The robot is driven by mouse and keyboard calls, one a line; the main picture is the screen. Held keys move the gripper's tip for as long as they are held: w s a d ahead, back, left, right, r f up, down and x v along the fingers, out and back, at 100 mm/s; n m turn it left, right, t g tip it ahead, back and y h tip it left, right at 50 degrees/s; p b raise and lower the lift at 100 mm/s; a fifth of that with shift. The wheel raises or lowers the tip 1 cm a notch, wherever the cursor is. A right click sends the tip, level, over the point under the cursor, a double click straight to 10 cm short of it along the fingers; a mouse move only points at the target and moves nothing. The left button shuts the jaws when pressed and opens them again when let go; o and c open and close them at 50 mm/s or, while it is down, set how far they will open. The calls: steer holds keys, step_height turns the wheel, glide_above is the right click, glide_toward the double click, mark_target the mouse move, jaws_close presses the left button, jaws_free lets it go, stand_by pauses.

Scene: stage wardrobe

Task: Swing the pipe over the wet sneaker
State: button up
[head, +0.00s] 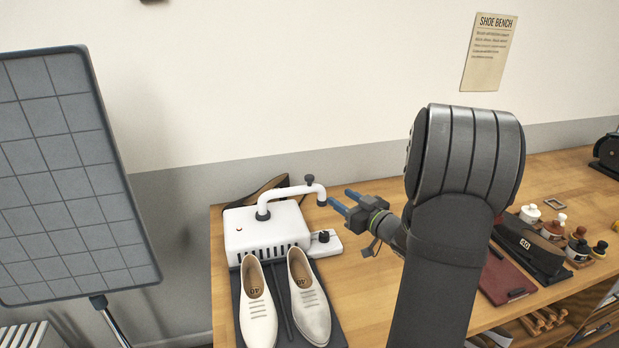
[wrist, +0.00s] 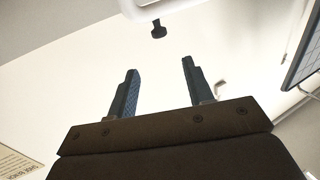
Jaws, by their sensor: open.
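A white dryer box (head: 268,233) stands at the left of the bench in the head view. Its bent white pipe (head: 288,191) rises from a dark collar and reaches right, with a dark knob (head: 310,180) near its outer bend. Two pale shoes sit in front: the left shoe (head: 258,308) is cream, the right shoe (head: 309,303) looks slightly greyer. The pipe end is behind and right of the right shoe. My gripper (head: 340,199) is open and empty, just right of the pipe end. In the wrist view the knob (wrist: 158,30) hangs beyond and between the fingertips, apart from them.
A small switch unit (head: 324,243) adjoins the box. A dark mat (head: 334,328) lies under the shoes. A brush, bottles and a red case (head: 506,282) stand right of my arm. A gridded panel (head: 70,170) stands left. Bare bench lies below my gripper.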

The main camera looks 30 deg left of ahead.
mark_target(312, 179)
steer(key=x, duration=1.4)
steer(key=shift+w+a, duration=0.2)
steer(key=shift+a, duration=0.15)
jaws_close()
